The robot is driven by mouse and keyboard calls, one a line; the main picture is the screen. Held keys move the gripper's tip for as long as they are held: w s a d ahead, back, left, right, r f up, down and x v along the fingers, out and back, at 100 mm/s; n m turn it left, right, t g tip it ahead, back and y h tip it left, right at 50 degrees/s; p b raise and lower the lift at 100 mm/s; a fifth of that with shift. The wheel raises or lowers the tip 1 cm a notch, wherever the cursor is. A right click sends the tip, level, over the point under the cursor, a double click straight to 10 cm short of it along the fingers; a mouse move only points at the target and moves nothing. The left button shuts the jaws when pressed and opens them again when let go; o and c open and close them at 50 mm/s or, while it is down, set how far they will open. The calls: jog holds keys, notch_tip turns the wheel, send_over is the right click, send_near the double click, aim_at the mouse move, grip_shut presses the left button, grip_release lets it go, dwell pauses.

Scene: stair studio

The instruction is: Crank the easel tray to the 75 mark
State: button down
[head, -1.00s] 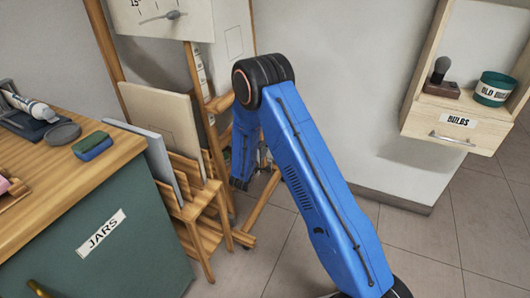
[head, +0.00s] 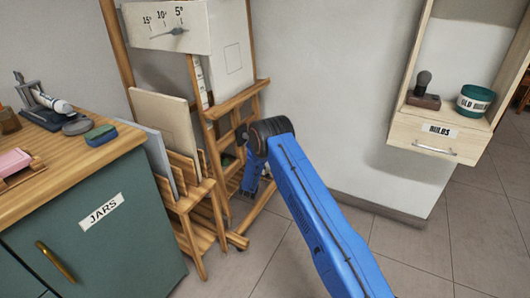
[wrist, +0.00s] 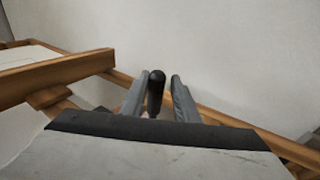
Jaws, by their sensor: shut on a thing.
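The wooden easel (head: 240,98) stands against the wall, left of centre in the head view. Its tray ledge (head: 236,100) runs across it, and a pale numbered strip (head: 202,82) shows on its upright, too small to read. In the wrist view, a black crank knob (wrist: 156,92) stands upright between the two grey fingers of my gripper (wrist: 158,97), which is shut on it. Thin gaps seem to show beside the knob in the picture. Wooden easel bars pass on both sides. In the head view my blue arm hides the crank and the fingertips.
A board with a 15°, 10°, 5° dial (head: 168,28) is above left. A wooden rack (head: 190,205) with panels stands close left of the easel, beside the green JARS cabinet (head: 95,235). A BULBS wall shelf (head: 437,140) hangs right. The floor between is open.

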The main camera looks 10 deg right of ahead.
jog(key=shift+w+d+f, duration=0.25)
jog(key=shift+d+f, duration=0.15)
jog(key=shift+d, duration=0.15)
jog(key=c, duration=1.6)
grip_release()
jog(key=shift+w+d+f, duration=0.1)
jog(key=shift+d, duration=0.05)
jog(key=shift+o, duration=0.2)
jog(key=shift+a+r+t, duration=0.25)
jog(key=shift+a+t, duration=0.15)
jog(key=v, duration=1.7)
jog(key=shift+a, duration=0.15)
